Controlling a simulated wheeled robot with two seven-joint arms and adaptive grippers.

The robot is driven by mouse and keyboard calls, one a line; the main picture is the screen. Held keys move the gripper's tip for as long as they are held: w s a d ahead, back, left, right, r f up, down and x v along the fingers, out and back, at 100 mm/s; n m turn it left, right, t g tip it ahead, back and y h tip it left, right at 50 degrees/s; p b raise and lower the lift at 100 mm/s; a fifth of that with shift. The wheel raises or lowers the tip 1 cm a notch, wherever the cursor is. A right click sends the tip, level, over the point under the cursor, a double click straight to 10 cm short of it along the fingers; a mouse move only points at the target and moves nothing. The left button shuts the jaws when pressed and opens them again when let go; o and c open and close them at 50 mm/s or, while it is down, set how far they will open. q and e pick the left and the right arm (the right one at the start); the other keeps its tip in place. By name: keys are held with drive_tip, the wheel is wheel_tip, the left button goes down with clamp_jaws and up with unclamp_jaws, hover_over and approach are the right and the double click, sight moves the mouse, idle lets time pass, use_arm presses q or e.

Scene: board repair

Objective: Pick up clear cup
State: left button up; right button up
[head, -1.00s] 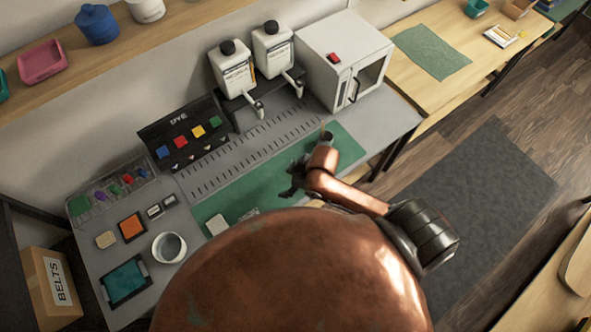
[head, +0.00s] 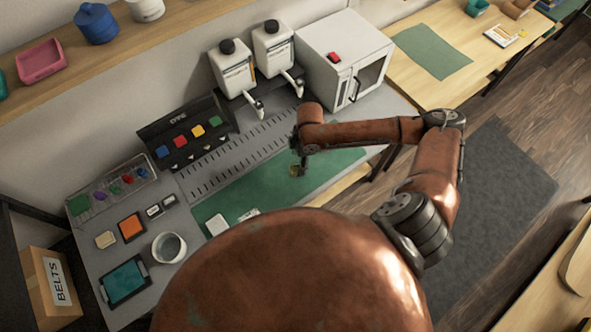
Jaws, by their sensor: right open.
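A round cup (head: 169,247) with a pale rim and grey inside stands upright on the grey bench at the lower left. It is the only cup I make out on the bench, and I cannot tell if its wall is clear. My right gripper (head: 298,168) is open, points down over the green mat (head: 336,166), and is well to the right of the cup. A small yellowish thing shows at its fingertips; I cannot tell what it is. My left gripper is not in view.
Beside the cup lie an orange square (head: 131,226), a teal tray (head: 124,280) and a clear parts box (head: 112,189). Two white dispenser bottles (head: 233,67) and a white cabinet (head: 343,57) stand at the back. My brown body hides the bench's front.

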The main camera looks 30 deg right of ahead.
sight(296, 168)
drive_tip(key=f, duration=0.2)
drive_tip(key=a+f, duration=0.1)
drive_tip(key=f, duration=0.2)
drive_tip(key=shift+w, duration=0.1)
drive_tip(key=shift+r, duration=0.1)
drive_tip(key=shift+c, duration=0.7)
drive_tip(key=c, duration=1.2)
